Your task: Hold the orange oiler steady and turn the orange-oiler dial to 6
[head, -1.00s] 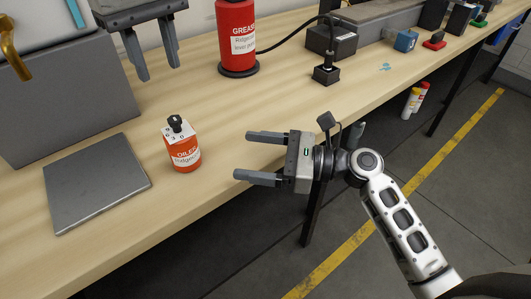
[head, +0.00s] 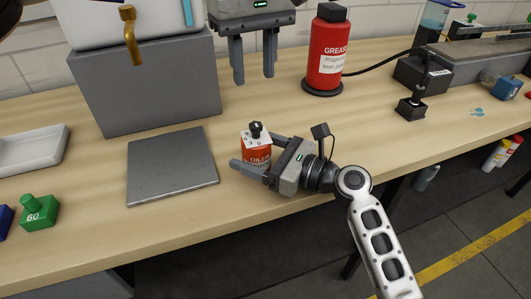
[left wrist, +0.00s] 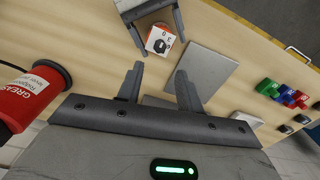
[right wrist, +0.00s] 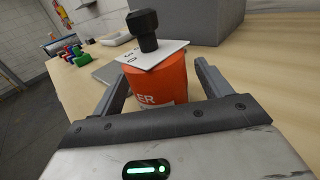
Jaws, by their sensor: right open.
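The orange oiler (head: 257,150) stands upright on the bench, with a white dial plate and a black knob (head: 256,130) on top. In the right wrist view the oiler (right wrist: 160,87) stands between the fingers, with gaps at its sides. My right gripper (head: 252,165) is open around the oiler, low near the bench. My left gripper (head: 255,80) is open and empty, above and behind the oiler. The left wrist view shows the dial plate and knob (left wrist: 160,46) beyond the left fingers, beside my right gripper. The dial's setting is too small to read.
A grey plate (head: 172,168) lies left of the oiler. A grey block (head: 150,85) stands behind it. A red grease can (head: 328,50) with a black hose stands at the back right. A white tray (head: 30,150) and a green weight (head: 40,212) lie at left.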

